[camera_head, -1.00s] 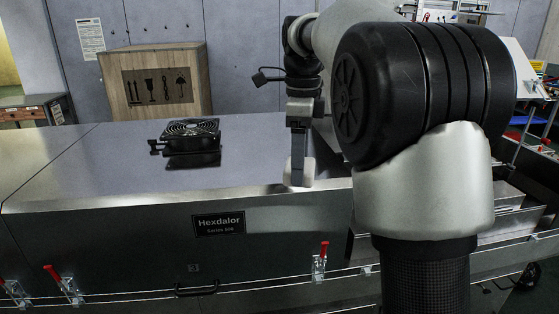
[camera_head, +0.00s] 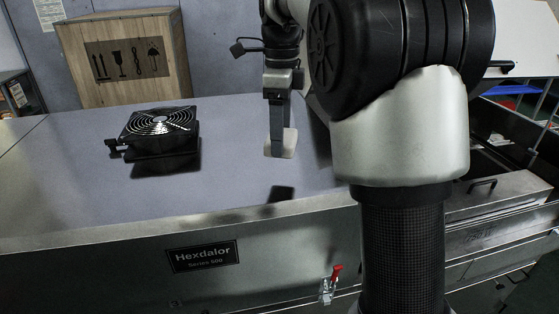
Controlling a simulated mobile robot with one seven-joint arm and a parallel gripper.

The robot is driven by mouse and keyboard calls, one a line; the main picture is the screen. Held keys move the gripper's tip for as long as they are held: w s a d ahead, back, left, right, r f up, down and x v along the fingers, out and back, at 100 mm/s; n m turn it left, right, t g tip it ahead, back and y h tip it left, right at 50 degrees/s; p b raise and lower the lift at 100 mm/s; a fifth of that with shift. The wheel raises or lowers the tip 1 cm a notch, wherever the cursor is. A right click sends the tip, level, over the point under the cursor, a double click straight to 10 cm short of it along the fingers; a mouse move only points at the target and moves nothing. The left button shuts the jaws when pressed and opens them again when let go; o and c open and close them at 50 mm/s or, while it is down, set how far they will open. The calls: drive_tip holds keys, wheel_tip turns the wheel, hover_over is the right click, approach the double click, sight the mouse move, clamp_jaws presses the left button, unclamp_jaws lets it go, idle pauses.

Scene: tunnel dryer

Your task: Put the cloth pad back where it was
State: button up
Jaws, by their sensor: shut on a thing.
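My gripper (camera_head: 278,148) is shut on the whitish cloth pad (camera_head: 290,146), which hangs upright at the fingertips. The pad shows mostly on the right side of the fingers; the rest is hidden behind them. The pad is above the grey metal top of the dryer (camera_head: 240,185). A small dark shadow lies on the top below it, apart from the pad.
A black fan (camera_head: 160,125) stands on the dryer top to the left. A wooden crate (camera_head: 130,60) stands behind. A red-handled clamp (camera_head: 330,284) is on the front panel. The top between fan and gripper is clear.

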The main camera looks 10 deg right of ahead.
drive_tip(key=shift+f, duration=3.35)
drive_tip(key=shift+f, duration=0.1)
drive_tip(key=o, duration=0.6)
drive_tip(key=shift+f+b, duration=0.1)
drive_tip(key=shift+b, duration=0.2)
drive_tip(key=shift+c, duration=0.2)
drive_tip(key=o, duration=0.4)
drive_tip(key=shift+o, duration=0.2)
